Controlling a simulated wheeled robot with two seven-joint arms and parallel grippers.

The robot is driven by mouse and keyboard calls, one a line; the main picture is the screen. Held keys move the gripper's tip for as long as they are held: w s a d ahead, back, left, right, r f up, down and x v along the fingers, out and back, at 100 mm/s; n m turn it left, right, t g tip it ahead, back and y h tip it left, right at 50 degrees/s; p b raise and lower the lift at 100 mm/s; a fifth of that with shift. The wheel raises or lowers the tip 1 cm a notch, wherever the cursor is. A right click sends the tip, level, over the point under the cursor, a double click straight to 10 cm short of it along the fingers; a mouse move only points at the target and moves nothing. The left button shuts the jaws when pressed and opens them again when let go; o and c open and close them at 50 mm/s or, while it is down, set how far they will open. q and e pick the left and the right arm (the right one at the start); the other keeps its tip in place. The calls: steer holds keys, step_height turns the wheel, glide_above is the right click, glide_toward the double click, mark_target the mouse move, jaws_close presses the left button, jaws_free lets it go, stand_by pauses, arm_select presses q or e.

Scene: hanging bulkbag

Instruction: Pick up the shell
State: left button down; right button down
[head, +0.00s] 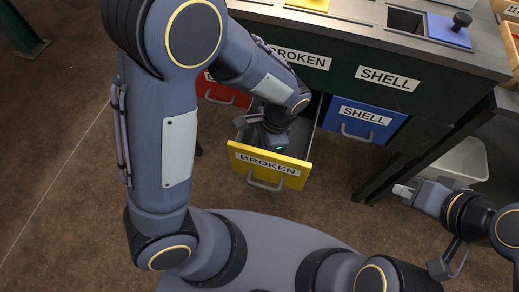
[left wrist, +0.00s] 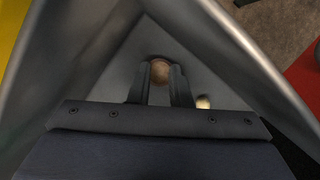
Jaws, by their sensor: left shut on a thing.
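My left arm reaches down into the open yellow drawer (head: 269,166) labelled BROKEN. My left gripper (left wrist: 160,75) is low inside this drawer, its fingers shut on a small round brown piece, likely the shell (left wrist: 160,70). Only part of the piece shows between the fingers. A small pale piece (left wrist: 203,102) lies on the drawer floor just right of the fingers. In the head view the drawer's contents are hidden by my arm. My right gripper (head: 403,191) is at the right, away from the drawer, seen too small to tell its opening.
A blue drawer front (head: 364,120) labelled SHELL is right of the open drawer, and a red one (head: 222,92) is left. The grey worktop (head: 345,28) above has a square opening (head: 405,20) and a blue lid with a black knob (head: 449,29). A pale bin (head: 464,160) stands at right.

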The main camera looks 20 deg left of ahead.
arm_select(q)
steer(key=shift+r, duration=0.1)
step_height(320, 180, up, 18)
steer(key=p, duration=0.5)
steer(key=shift+p, duration=0.4)
